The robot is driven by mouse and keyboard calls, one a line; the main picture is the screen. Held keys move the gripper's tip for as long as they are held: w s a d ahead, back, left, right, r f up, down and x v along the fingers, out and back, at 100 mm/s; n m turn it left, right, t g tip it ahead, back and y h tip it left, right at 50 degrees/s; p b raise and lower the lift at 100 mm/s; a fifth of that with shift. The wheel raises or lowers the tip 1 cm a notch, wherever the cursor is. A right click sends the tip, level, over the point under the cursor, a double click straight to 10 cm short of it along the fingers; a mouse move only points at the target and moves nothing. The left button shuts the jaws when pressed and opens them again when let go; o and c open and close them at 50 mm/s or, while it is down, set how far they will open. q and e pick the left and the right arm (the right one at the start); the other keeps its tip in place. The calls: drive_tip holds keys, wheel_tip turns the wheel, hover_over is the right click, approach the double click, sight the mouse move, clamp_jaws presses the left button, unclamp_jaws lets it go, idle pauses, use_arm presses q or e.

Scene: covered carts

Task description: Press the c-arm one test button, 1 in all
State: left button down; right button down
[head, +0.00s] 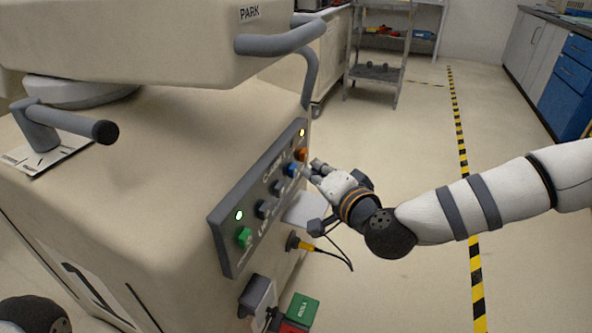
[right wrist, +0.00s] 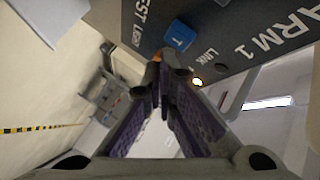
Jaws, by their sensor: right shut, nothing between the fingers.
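The control panel (head: 262,195) is a dark sloping strip on the side of the beige cart, with a row of coloured buttons. My left gripper is not visible.
An orange button (head: 300,154) is close beyond the blue one. Dark knobs and a green button (head: 243,237) lie nearer. A yellow plug (head: 300,244) with a black cable hangs below the panel. A grey handle (head: 280,40) juts out above. The floor to the right is clear.

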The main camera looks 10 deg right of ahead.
drive_tip(key=shift+w+a, duration=0.15)
drive_tip(key=shift+a, duration=0.1)
drive_tip(key=shift+w+a, duration=0.3)
drive_tip(key=shift+a, duration=0.15)
idle(0.7)
drive_tip(key=shift+s+d+p, duration=0.4)
drive_tip(key=shift+s+d, duration=0.15)
drive_tip(key=shift+d, duration=0.25)
drive_tip(key=shift+s+d+p, duration=0.4)
drive_tip(key=shift+s+d, duration=0.3)
drive_tip(key=shift+d, duration=0.35)
drive_tip(key=shift+s+d+p, duration=0.35)
drive_tip(key=shift+s+d, duration=0.35)
drive_tip(key=shift+d, duration=0.3)
